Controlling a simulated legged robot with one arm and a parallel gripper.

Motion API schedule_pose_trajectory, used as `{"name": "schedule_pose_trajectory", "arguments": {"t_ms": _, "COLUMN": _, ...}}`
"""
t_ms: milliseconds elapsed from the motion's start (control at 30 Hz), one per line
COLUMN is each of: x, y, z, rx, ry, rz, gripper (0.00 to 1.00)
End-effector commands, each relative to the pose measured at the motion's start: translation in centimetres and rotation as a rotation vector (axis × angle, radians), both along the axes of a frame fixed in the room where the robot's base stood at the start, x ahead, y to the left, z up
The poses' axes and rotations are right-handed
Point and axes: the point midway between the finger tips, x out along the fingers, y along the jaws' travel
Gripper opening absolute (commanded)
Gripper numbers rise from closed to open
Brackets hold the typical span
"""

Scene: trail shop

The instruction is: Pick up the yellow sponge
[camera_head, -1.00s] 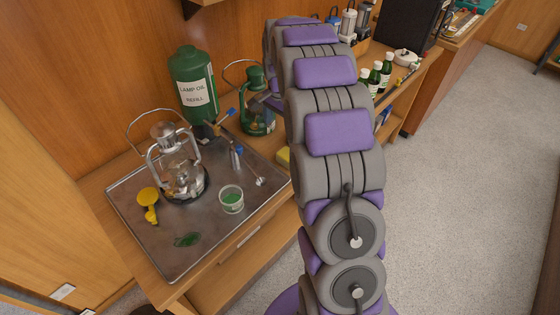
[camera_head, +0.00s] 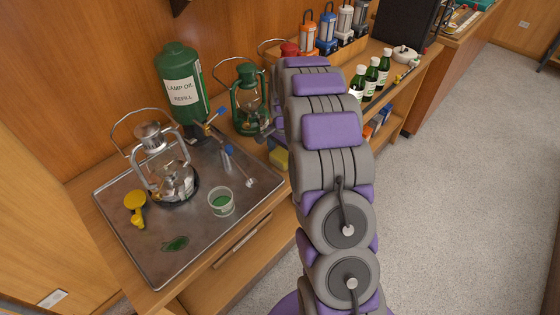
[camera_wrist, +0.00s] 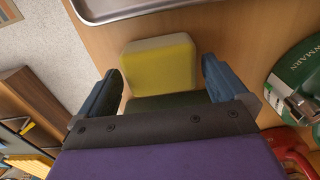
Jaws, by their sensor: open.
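The yellow sponge (camera_wrist: 158,68) lies on the wooden counter in the wrist view, with a dark green layer on the side facing me. My gripper (camera_wrist: 162,82) is open, with one blue-grey finger on each side of the sponge's near part. Whether the fingers touch it cannot be told. In the head view a small part of the sponge (camera_head: 279,158) shows beside the metal tray, and my arm hides the rest. My gripper is mostly hidden behind my arm there.
The metal tray (camera_head: 184,244) holds a lantern (camera_head: 167,178), a yellow funnel-like piece (camera_head: 136,205) and a cup with green content (camera_head: 221,202). A green lantern (camera_head: 248,100) and lamp oil can (camera_head: 183,85) stand behind. Green bottles (camera_head: 370,82) stand to the right.

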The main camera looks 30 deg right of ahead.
Motion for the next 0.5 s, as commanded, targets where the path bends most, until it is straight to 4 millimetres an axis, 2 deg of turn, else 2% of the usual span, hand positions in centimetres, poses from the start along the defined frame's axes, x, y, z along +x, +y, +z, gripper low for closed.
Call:
{"name": "schedule_pose_trajectory", "arguments": {"t_ms": 33, "x": -0.1, "y": 0.1, "z": -0.8, "rx": -0.001, "ry": 0.002, "rz": -0.001, "gripper": 1.00}}
{"name": "schedule_pose_trajectory", "arguments": {"t_ms": 100, "x": 0.0, "y": 0.5, "z": -1.1, "rx": -0.006, "ry": 0.001, "rz": 0.000, "gripper": 1.00}}
{"name": "schedule_pose_trajectory", "arguments": {"t_ms": 300, "x": 0.1, "y": 1.4, "z": -1.0, "rx": -0.018, "ry": -0.001, "rz": 0.000, "gripper": 1.00}}
{"name": "schedule_pose_trajectory", "arguments": {"t_ms": 500, "x": 0.0, "y": 1.1, "z": -1.0, "rx": -0.012, "ry": -0.001, "rz": 0.001, "gripper": 0.82}}
